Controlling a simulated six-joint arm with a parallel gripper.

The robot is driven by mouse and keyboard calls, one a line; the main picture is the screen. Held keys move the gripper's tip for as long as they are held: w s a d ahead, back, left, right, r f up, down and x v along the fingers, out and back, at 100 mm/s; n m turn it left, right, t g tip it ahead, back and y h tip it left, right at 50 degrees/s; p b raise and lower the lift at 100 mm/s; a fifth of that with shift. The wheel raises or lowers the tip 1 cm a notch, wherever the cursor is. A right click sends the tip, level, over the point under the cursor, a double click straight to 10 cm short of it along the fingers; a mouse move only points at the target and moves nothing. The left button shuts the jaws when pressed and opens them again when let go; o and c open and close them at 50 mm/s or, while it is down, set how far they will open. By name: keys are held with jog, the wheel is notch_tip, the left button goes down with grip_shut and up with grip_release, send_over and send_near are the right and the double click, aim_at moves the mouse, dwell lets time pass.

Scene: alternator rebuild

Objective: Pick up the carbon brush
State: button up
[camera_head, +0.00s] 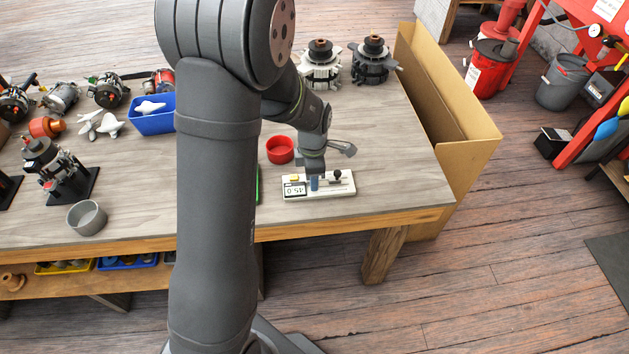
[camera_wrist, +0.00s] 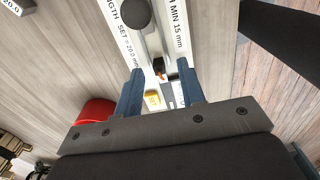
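A white length gauge (camera_head: 340,188) with a small display lies near the table's front edge. In the wrist view its printed strip (camera_wrist: 177,28) runs up between my fingers. My gripper (camera_head: 315,183) points down over the gauge. Its two blue fingers (camera_wrist: 160,70) are apart, one on each side of the gauge's middle. I see no clear contact with either finger. In the head view the brush is hidden by my gripper.
A round black knob (camera_wrist: 134,14) stands on the gauge, ahead of the fingers. A red cup (camera_head: 280,150) stands behind the gauge; it also shows left of my gripper in the wrist view (camera_wrist: 97,110). A cardboard box (camera_head: 455,125) stands against the table's right edge.

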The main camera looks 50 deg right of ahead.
jog(key=shift+f, duration=0.2)
grip_shut()
jog(key=shift+r, duration=0.15)
